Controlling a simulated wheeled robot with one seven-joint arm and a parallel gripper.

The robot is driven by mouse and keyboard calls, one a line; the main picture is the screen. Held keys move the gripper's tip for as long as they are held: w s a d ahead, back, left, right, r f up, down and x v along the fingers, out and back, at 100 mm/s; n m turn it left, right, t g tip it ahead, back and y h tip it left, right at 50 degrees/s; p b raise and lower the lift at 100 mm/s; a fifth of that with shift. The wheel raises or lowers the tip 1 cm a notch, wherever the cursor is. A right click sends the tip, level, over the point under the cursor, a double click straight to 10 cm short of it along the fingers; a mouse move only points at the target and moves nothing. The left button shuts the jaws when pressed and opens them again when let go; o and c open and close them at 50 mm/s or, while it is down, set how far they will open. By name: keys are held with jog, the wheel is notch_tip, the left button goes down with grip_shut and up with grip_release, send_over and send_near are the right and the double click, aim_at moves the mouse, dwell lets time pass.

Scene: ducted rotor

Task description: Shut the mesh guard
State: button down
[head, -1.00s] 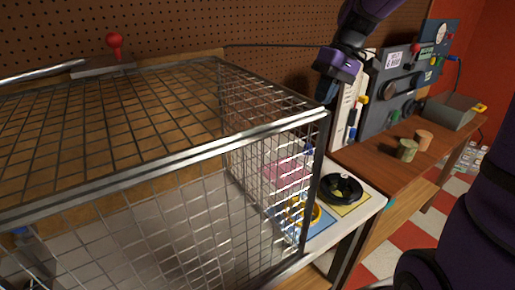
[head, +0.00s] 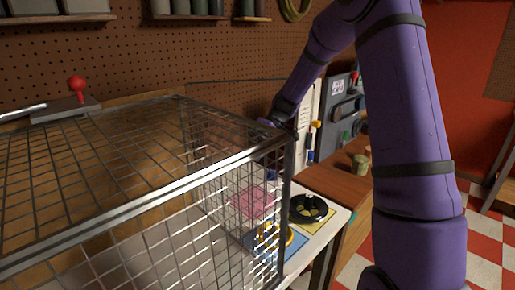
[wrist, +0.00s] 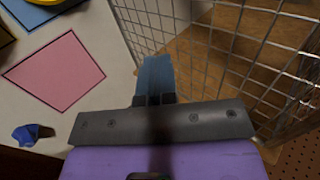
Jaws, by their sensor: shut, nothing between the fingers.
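The mesh guard (head: 150,190) is a wire cage with a metal frame, filling the left of the head view. Its corner post (head: 287,205) stands at the right. My gripper (head: 274,165) points down beyond the guard's right mesh side and is partly hidden by the wire. In the wrist view my gripper (wrist: 156,75) is shut and empty, its blue fingertips close to the mesh (wrist: 225,40). I cannot tell whether they touch it. A red-knobbed lever (head: 77,90) stands behind the guard.
On the white bench beside the guard are a pink square (head: 250,202), a yellow ring (head: 275,236) and a black ring (head: 308,208). A small blue object (wrist: 30,133) lies near the pink square (wrist: 55,70). A pegboard wall (head: 240,60) closes the back.

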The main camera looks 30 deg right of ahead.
jog(key=s+a+f, duration=0.2)
jog(key=a+f, duration=0.1)
jog(key=a, duration=0.4)
jog(key=shift+s+a+f, duration=0.3)
jog(key=shift+f, duration=0.05)
jog(key=s+a, duration=0.5)
jog(key=a, duration=1)
jog(key=s+a, duration=0.5)
jog(key=a, duration=1.1)
jog(key=s+a, duration=0.5)
jog(key=a, duration=1.1)
jog(key=shift+s, duration=0.2)
jog(key=shift+a+r, duration=0.1)
jog(key=shift+a, duration=0.05)
